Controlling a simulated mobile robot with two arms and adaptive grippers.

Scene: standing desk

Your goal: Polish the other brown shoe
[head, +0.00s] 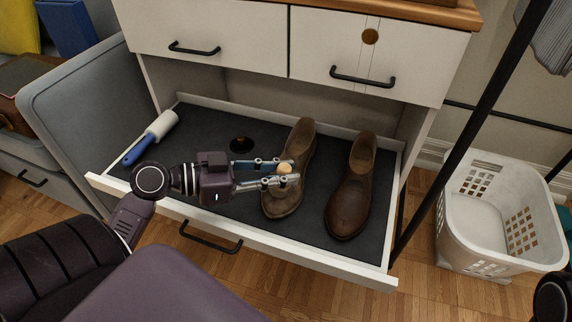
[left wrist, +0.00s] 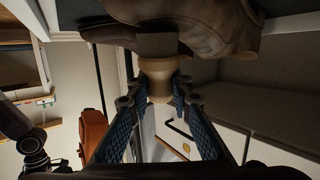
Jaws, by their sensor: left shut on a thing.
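Two brown shoes stand in the open drawer (head: 245,238). The left shoe (head: 283,200) looks dull and scuffed; the right shoe (head: 350,200) looks darker and more even. My left gripper (head: 285,173) is shut on the pale round wooden handle of a polishing brush (left wrist: 157,78), beside the left shoe. In the left wrist view the brush's brown head lies against the left shoe (left wrist: 205,25), seemingly touching it. The handle also shows between the fingertips in the head view. My right gripper is not in view.
A lint roller with a blue handle (head: 152,138) and a small dark round object (head: 241,144) lie in the drawer's left part. Closed upper drawers (head: 215,40) overhang the back. A black rack post (head: 470,130) and white basket (head: 500,215) stand at right.

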